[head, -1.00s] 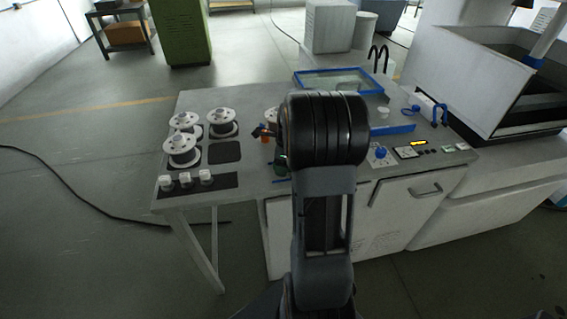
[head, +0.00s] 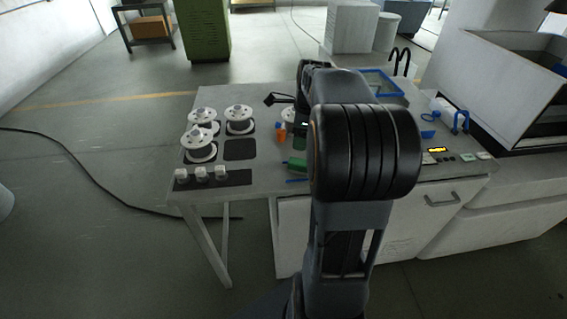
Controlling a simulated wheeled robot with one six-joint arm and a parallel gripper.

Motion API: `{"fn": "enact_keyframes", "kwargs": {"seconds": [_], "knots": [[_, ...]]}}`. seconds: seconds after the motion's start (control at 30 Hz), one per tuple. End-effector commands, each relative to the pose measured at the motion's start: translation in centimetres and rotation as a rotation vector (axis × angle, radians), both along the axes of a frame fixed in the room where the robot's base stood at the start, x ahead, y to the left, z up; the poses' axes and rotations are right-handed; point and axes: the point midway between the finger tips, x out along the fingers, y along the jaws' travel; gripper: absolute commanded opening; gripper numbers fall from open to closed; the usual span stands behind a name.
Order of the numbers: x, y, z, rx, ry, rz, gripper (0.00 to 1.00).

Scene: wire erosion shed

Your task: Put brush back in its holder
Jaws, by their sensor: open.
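My gripper (head: 277,99) shows only in part as a dark shape above the table, left of my arm; the arm hides the rest of it. It is open, and nothing shows held in it. I cannot make out the brush or its holder for certain. A small orange item (head: 281,134) stands on the table (head: 262,178) below my gripper. A green item (head: 294,166) lies nearer the front edge, beside a thin blue strip (head: 297,181).
Several wire spools (head: 198,147) stand at the table's left, by an empty dark pad (head: 240,149). White knobbed pieces (head: 201,173) sit on a dark strip in front. A blue-framed tray (head: 381,80) is at the back. A control panel (head: 437,150) and large machine (head: 495,90) are right.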

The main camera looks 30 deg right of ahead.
Motion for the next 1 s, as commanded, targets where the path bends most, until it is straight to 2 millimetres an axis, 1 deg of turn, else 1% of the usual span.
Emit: {"fn": "enact_keyframes", "kwargs": {"seconds": [0.03, 0.07, 0.1, 0.17, 0.2, 0.27, 0.3, 0.37, 0.4, 0.5, 0.6, 0.7, 0.83, 1.0], "knots": [[-0.3, 1.7, 0.4, -0.022, -0.018, 0.117, 0.63], [-0.5, 2.8, 0.6, -0.04, -0.03, 0.207, 0.63], [-0.9, 4.4, 0.8, -0.066, -0.047, 0.342, 0.63], [-1.8, 7.0, 0.9, -0.113, -0.074, 0.569, 0.63], [-2.5, 8.6, 0.9, -0.147, -0.093, 0.727, 0.63], [-3.6, 10.9, 0.7, -0.198, -0.118, 0.961, 0.63], [-4.5, 12.3, 0.5, -0.232, -0.132, 1.114, 0.63], [-5.7, 14.2, 0.1, -0.284, -0.154, 1.33, 0.63], [-6.5, 15.2, -0.2, -0.316, -0.164, 1.465, 0.63], [-8.3, 17.3, -1.0, -0.394, -0.187, 1.759, 0.63], [-9.7, 18.7, -1.7, -0.457, -0.201, 1.98, 0.63], [-10.6, 19.5, -2.2, -0.499, -0.207, 2.126, 0.63], [-11.1, 19.9, -2.6, -0.527, -0.21, 2.215, 0.63], [-11.2, 19.9, -2.7, -0.531, -0.209, 2.23, 0.63]]}}
